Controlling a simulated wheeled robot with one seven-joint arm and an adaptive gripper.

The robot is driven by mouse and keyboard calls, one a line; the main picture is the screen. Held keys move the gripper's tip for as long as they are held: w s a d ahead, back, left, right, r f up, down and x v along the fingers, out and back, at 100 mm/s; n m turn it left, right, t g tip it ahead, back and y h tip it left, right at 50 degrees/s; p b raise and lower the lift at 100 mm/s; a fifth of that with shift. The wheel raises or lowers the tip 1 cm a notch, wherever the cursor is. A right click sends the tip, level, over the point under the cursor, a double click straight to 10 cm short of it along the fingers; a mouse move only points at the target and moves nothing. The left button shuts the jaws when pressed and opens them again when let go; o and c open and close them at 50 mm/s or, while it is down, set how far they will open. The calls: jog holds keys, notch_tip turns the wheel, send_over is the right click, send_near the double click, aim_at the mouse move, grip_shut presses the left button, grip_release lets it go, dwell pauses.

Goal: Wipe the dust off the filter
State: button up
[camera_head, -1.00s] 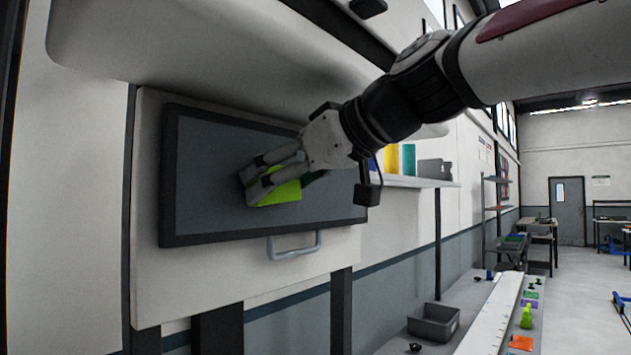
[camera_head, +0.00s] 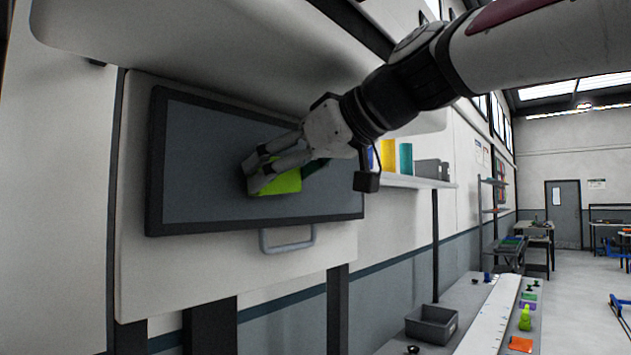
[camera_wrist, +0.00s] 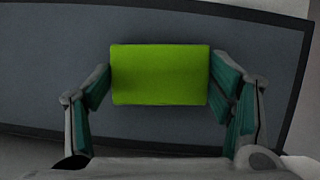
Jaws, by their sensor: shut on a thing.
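The filter (camera_head: 200,165) is a grey rectangular panel in a dark frame on the white wall unit, at the left of the head view. Its grey face (camera_wrist: 40,70) fills most of the wrist view. My gripper (camera_head: 262,178) is shut on a yellow-green block (camera_head: 285,183), a wiping pad or sponge. The block (camera_wrist: 160,75) sits between the two teal-padded fingers in the wrist view. It is at or very near the filter's face, right of its middle; contact cannot be told. No distinct dust is visible, and the area behind the block is hidden.
A grey handle (camera_head: 287,240) sticks out below the filter. A shelf (camera_head: 410,182) with coloured rolls is to the right. Below right are a grey bin (camera_head: 432,324) and a long white strip (camera_head: 490,318) on a bench. An overhanging white hood (camera_head: 200,50) is above the filter.

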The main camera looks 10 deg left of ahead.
aim_at(301, 174)
jog(key=shift+w+d+b, duration=0.3)
jog(key=shift+w+b, duration=0.15)
jog(key=shift+w, duration=0.2)
jog(key=shift+w+d+b, duration=0.35)
jog(key=shift+w+b, duration=0.05)
jog(key=shift+w, duration=0.2)
jog(key=shift+w+d+b, duration=0.3)
jog(key=shift+w+b, duration=0.15)
jog(key=shift+w, duration=0.2)
jog(key=shift+w, duration=0.1)
jog(key=shift+w+d+b, duration=0.35)
jog(key=shift+w+d, duration=0.5)
jog(key=shift+w, duration=0.5)
jog(key=shift+w+d+b, duration=0.3)
jog(key=shift+w+d, duration=0.5)
jog(key=shift+w, duration=0.5)
jog(key=shift+w+d+b, duration=0.35)
jog(key=shift+w+d, duration=0.5)
jog(key=shift+w, duration=0.5)
jog(key=shift+s, duration=0.1)
